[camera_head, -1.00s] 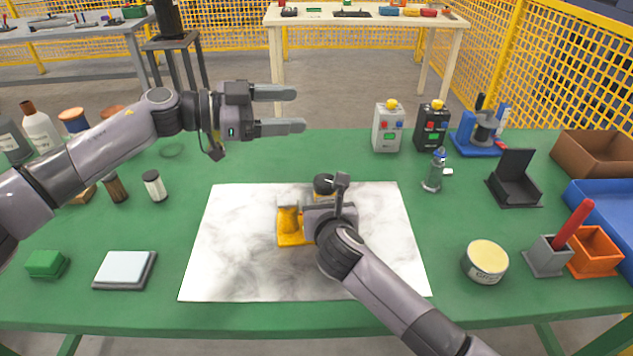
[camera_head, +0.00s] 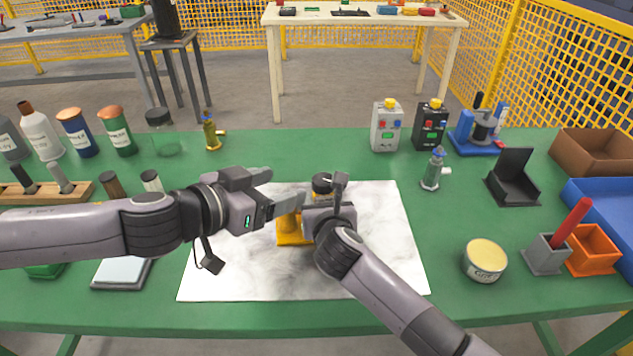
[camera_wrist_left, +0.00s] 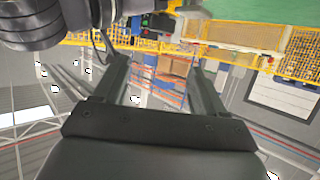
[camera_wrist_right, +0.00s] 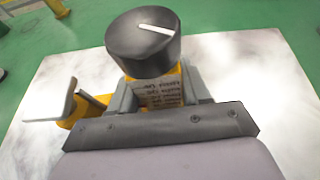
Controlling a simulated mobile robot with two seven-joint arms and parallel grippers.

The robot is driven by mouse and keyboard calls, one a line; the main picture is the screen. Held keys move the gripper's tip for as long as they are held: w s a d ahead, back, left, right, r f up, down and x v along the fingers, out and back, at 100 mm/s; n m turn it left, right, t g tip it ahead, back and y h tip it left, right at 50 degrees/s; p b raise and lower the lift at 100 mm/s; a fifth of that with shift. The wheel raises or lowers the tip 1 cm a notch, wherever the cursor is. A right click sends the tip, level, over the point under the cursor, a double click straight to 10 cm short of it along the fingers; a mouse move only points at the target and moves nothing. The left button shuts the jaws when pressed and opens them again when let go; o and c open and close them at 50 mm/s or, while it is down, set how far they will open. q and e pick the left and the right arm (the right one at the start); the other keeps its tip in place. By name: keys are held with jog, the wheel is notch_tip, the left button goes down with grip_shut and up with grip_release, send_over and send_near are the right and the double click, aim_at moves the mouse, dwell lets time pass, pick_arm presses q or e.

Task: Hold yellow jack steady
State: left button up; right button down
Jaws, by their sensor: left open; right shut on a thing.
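The yellow jack (camera_head: 291,230) stands on the white marbled mat (camera_head: 385,265). In the right wrist view it shows as a yellow body with a label (camera_wrist_right: 160,92) and a black knob with a white line (camera_wrist_right: 143,38) on top. My right gripper (camera_wrist_right: 160,95) is shut on the jack's body just below the knob. A grey plate (camera_wrist_right: 55,105) sticks out at the jack's left. My left gripper (camera_head: 278,192) is open and empty, pointing right, at the jack's upper left. In the head view its fingers partly hide the jack; contact cannot be told.
A grey can (camera_head: 485,260), a grey holder with a red stick (camera_head: 548,255) and an orange bin (camera_head: 595,250) stand at right. Bottles (camera_head: 78,132) and a wooden rack (camera_head: 75,190) are at left. The mat's right part is clear.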

aim_at(318, 183)
pick_arm(q)
jog(key=shift+y, duration=0.3)
jog(key=x, duration=0.7)
jog(key=f+x, duration=0.1)
jog(key=x, duration=0.3)
jog(key=shift+s+f, duration=0.15)
jog(key=shift+f, duration=0.05)
jog(key=c, duration=1.1)
